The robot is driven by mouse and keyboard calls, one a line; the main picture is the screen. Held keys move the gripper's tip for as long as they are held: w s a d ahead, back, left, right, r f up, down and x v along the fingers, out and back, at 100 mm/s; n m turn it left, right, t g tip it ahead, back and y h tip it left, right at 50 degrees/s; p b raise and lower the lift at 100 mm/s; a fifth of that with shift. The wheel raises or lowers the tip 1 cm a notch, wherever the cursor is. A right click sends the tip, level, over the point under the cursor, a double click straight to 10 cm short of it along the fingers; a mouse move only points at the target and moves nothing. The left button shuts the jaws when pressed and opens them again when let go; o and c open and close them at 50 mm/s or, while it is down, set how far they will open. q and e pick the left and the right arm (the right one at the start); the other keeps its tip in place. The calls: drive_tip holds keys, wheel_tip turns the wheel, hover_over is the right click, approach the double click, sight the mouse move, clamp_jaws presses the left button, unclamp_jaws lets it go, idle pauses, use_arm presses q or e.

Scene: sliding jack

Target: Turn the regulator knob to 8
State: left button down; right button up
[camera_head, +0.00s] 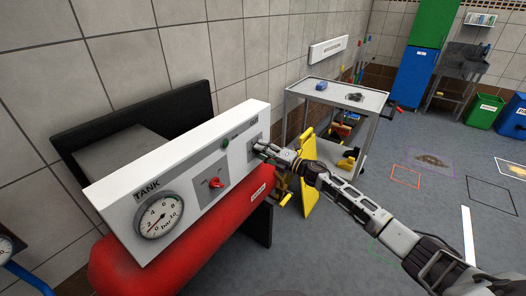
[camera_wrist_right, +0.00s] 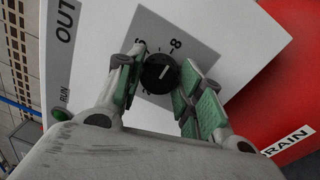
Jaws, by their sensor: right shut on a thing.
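The regulator knob (camera_wrist_right: 160,74) is black and round, with a white pointer line, on a grey plate (camera_wrist_right: 203,52) of the white control panel (camera_head: 112,204). In the right wrist view, an "8" is printed beside the knob, toward the top. The pointer line is short, and I cannot tell exactly which number it meets. My right gripper (camera_wrist_right: 157,82) has its green-padded fingers on both sides of the knob, shut on it. In the head view my right gripper (camera_head: 262,149) is at the panel's far right end and hides the knob. My left gripper is not in view.
The panel also carries a TANK gauge (camera_head: 158,215), a red switch (camera_head: 216,183) and a green RUN button (camera_head: 225,143). A red tank (camera_head: 135,268) lies below. A grey cart (camera_head: 335,95) and a yellow panel (camera_head: 309,190) stand beyond my arm. The floor at right is mostly open.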

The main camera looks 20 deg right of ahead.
drive_tip(key=o, duration=1)
drive_tip(key=shift+s+d, duration=0.1)
drive_tip(key=shift+v, duration=5.85)
drive_tip(key=shift+d+f, duration=0.1)
